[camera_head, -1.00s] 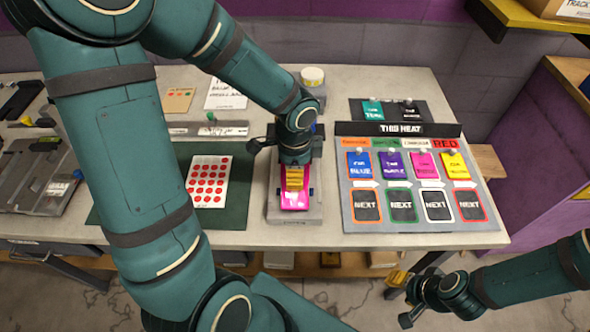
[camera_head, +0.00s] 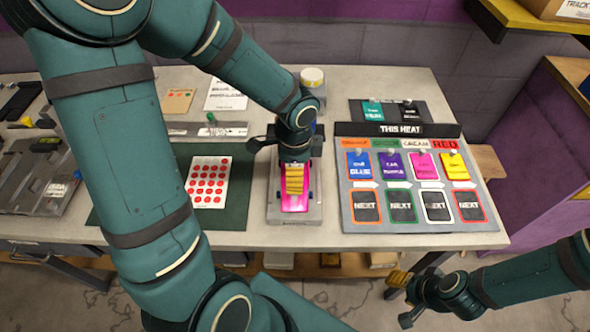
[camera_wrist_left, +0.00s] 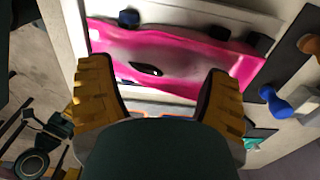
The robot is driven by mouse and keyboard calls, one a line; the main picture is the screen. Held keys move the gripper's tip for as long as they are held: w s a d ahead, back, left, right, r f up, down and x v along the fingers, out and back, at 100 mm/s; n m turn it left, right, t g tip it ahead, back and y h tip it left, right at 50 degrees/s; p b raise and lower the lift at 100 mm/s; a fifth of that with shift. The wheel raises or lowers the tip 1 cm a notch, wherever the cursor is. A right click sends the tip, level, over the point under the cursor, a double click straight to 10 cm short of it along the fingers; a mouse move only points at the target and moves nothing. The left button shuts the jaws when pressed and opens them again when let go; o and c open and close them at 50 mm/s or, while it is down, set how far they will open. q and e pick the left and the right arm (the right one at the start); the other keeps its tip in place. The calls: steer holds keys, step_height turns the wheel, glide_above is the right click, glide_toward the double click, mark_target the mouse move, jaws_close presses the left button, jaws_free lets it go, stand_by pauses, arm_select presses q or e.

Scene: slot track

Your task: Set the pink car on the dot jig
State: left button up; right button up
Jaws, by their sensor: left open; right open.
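The pink car (camera_head: 295,203) rests on the grey jig block (camera_head: 311,214) on the bench, lengthwise from front to back. My left gripper (camera_head: 292,184) is right over the car, pointing down, and hides its rear part. In the left wrist view the pink car (camera_wrist_left: 180,62) lies across the picture beyond the open yellow fingers (camera_wrist_left: 158,95), which are spread wide; whether they touch it I cannot tell. Any dot on the jig is hidden. My right gripper (camera_head: 399,292) is open and empty, low in front of the bench at the right.
The heat board (camera_head: 415,209) with coloured cards stands right of the jig. A sheet of red dots (camera_head: 208,181) lies on a dark green mat (camera_head: 236,205) to the left. A white-lidded jar (camera_head: 313,77) stands behind. My left arm covers the left of the bench.

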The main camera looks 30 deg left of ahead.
arm_select(q)
step_height(320, 180, up, 12)
steer(key=p, duration=0.3)
steer(key=shift+f, duration=0.2)
